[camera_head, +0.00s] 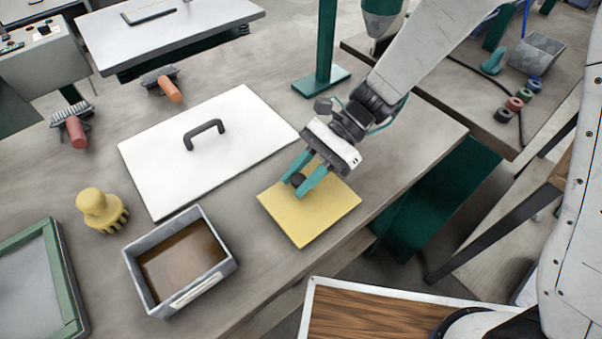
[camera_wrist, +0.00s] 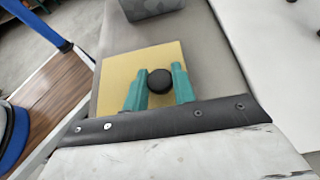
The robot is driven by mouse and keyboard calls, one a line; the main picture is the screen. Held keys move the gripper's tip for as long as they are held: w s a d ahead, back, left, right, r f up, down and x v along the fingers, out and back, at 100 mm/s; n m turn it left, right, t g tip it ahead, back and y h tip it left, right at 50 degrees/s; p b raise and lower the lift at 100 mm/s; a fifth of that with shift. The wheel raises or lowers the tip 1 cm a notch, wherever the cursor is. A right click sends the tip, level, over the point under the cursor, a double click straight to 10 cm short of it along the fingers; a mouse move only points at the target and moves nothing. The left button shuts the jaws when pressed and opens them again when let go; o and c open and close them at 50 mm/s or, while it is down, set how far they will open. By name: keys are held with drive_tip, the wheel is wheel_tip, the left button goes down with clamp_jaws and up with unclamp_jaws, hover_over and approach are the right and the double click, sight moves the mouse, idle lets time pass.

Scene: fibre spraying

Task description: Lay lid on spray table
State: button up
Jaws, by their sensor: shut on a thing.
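The lid (camera_head: 312,220) is a flat yellow square with a round black knob in its middle. It is level at the right part of the grey worktable (camera_head: 255,275), near its front edge; I cannot tell whether it touches the top or is held just above. My gripper (camera_head: 298,182) comes down from the upper right, its teal fingers shut on the knob. In the wrist view the knob (camera_wrist: 159,81) sits between both fingertips, with the yellow lid (camera_wrist: 118,78) beneath. Which table is the spray table is not marked.
A white board with a handle (camera_head: 165,165) lies left of the lid. An open grey box (camera_head: 222,275), brown inside, stands at the front. A yellow knobbed tool (camera_head: 92,203), rollers and a green-framed screen (camera_head: 72,290) lie left. A white-topped table (camera_head: 225,22) stands behind.

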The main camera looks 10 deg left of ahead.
drive_tip(key=shift+f, duration=0.15)
drive_tip(key=o, duration=1)
drive_tip(key=shift+w+d+r, duration=0.2)
drive_tip(key=shift+r, duration=0.15)
drive_tip(key=v, duration=1)
drive_tip(key=shift+w+d+r, duration=0.1)
drive_tip(key=shift+w+r, duration=0.05)
drive_tip(key=shift+r, duration=0.05)
drive_tip(key=shift+w+d+r, duration=0.2)
drive_tip(key=shift+w+d, duration=0.05)
